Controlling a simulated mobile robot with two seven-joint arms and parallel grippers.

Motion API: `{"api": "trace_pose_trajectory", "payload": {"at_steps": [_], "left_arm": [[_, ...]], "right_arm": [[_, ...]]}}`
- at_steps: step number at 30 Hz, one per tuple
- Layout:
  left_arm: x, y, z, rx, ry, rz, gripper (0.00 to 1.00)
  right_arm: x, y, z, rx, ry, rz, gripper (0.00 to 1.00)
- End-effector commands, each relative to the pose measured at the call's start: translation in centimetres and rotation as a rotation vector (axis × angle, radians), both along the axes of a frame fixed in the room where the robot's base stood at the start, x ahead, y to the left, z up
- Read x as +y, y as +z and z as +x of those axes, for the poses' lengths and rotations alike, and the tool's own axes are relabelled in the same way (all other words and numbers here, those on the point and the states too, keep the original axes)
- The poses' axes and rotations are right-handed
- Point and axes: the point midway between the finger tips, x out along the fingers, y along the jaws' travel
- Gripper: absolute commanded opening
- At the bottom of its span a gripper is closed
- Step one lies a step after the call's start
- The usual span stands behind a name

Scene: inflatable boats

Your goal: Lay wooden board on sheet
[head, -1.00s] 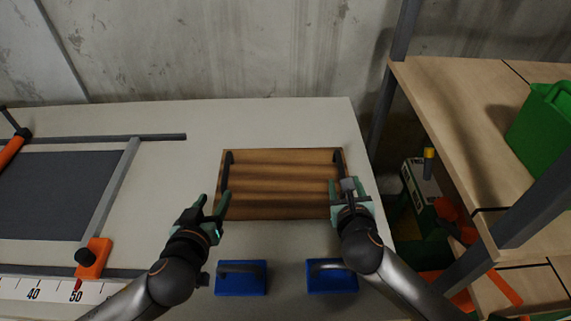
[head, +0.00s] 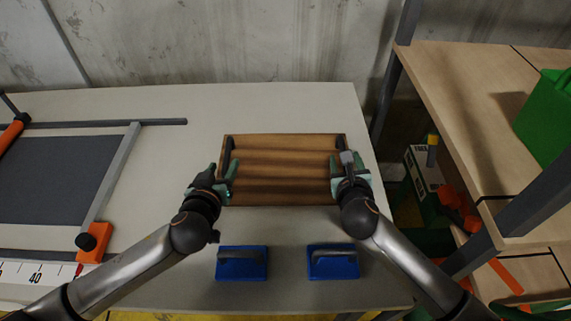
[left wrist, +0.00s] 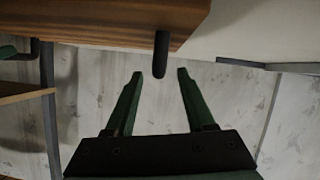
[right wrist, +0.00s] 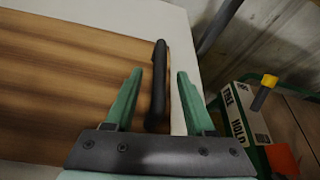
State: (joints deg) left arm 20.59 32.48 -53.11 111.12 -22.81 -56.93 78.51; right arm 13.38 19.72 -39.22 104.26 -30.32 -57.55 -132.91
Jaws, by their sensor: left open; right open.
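The brown wooden board (head: 285,171), with long dark grooves, lies flat on the pale table. It has a dark bar handle near each short side. The dark grey sheet (head: 48,182) lies at the left within a metal frame. My left gripper (head: 229,174) is open at the board's left handle; in the left wrist view this handle (left wrist: 160,55) has its end between the fingertips. My right gripper (head: 350,172) is open at the right handle; in the right wrist view that handle (right wrist: 157,85) stands between the fingers. The right gripper partly hides its handle in the head view.
Two blue blocks with grey handles, left (head: 241,264) and right (head: 333,262), sit in front of the board. An orange clamp (head: 94,242) is on the frame's near corner. A shelf (head: 470,110) with a green container (head: 548,118) stands right. Table between sheet and board is clear.

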Motion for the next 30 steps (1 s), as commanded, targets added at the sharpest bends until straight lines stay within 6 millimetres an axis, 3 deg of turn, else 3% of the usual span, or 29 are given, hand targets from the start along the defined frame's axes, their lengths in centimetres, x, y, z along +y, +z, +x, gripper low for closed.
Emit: {"api": "trace_pose_trajectory", "payload": {"at_steps": [6,12,26,30], "left_arm": [[-0.3,-1.3,3.4,-0.001,0.001,0.001,0.55],[-0.5,-2.1,5.2,0.000,-0.001,0.000,0.55],[-0.6,-2.4,5.9,0.001,-0.002,-0.002,0.55],[-0.6,-2.4,5.9,0.001,-0.001,-0.001,0.40]], "right_arm": [[-0.2,-0.8,2.0,0.001,-0.001,0.001,0.55],[-0.2,-1.3,3.1,0.001,0.000,0.002,0.55],[-0.3,-1.4,3.5,0.000,0.001,0.002,0.55],[-0.3,-1.4,3.5,0.000,0.001,0.002,0.40]]}}
